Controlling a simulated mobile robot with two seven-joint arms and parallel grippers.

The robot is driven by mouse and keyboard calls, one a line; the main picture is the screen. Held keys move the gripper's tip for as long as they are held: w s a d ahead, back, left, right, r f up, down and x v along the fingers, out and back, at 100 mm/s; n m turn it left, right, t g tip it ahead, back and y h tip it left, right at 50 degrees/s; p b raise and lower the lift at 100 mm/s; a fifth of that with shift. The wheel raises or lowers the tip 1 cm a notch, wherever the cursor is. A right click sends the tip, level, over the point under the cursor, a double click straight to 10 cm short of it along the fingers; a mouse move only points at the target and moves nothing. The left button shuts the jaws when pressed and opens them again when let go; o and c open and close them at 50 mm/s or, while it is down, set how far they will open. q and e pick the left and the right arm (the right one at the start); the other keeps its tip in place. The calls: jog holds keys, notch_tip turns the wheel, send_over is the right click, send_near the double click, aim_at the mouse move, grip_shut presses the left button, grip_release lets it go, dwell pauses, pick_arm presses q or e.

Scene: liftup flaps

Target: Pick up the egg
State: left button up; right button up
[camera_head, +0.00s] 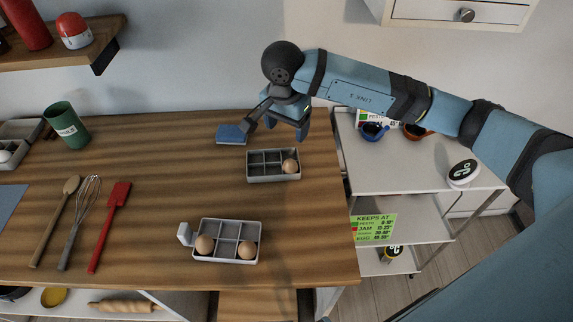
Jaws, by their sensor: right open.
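A brown egg (289,166) sits in the right end of a grey divided tray (259,180) on the wooden table. Two more brown eggs, one at left (205,244) and one at right (247,250), sit in the front compartments of a nearer grey tray (222,261). My right gripper (268,130) is open and appears empty, with its fingers spread behind and above the back tray. It is apart from the eggs. My left gripper is not in view.
A whisk (80,220), a wooden spoon (55,220) and a red spatula (109,225) lie at left. A green cup (66,125) stands behind them. A white cart (420,165) stands at right. The table between the utensils and trays is clear.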

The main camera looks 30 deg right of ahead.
aim_at(290, 161)
jog(key=f, duration=0.5)
jog(key=d+f, duration=0.1)
jog(key=f, duration=0.2)
jog(key=shift+w+f+p, duration=0.1)
jog(key=shift+w+p, duration=0.25)
jog(key=shift+w, duration=0.05)
jog(key=f+p, duration=0.1)
jog(key=f, duration=0.3)
jog(key=shift+s+f, duration=0.15)
jog(key=shift+s, duration=0.05)
jog(key=shift+d+f, duration=0.1)
jog(key=shift+f, duration=0.4)
jog(key=c, duration=0.8)
